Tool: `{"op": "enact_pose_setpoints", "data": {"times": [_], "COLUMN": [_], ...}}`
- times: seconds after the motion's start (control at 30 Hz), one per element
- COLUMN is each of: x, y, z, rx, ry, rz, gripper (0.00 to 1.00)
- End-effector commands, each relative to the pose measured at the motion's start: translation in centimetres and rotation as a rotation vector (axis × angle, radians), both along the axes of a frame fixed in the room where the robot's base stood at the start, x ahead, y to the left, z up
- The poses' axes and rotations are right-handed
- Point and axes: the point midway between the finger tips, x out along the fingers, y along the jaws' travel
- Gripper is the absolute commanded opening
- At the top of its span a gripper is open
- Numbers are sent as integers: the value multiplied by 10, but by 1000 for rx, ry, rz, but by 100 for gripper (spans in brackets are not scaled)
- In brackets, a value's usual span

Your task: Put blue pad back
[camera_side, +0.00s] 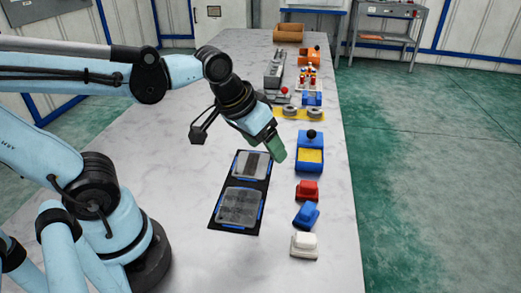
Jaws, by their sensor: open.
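A blue pad (306,215) with a raised top sits on the table near its right edge, between a red pad (307,190) and a white pad (304,245). It lies slightly turned. My gripper (276,153) points down and to the right above the table, up and left of the blue pad and apart from it. The jaws are open; I see nothing held, though the gap between the fingers is hard to make out from this side.
A black tray (233,229) with two grey, blue-edged plates lies below my gripper. A blue block with a yellow top and black knob (310,152) stands to the right. Several parts, including an orange piece (309,57), line the far end. The table's left middle is clear.

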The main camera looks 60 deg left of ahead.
Motion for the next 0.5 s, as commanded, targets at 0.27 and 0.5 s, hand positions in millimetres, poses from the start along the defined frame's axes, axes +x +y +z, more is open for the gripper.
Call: {"op": "enact_pose_setpoints", "data": {"times": [0.27, 0.5], "x": [-15, -15], "y": [23, 24], "z": [-6, -6], "rx": [78, 86], "ry": [-142, -152], "rz": [-64, -71], "gripper": [71, 71]}}
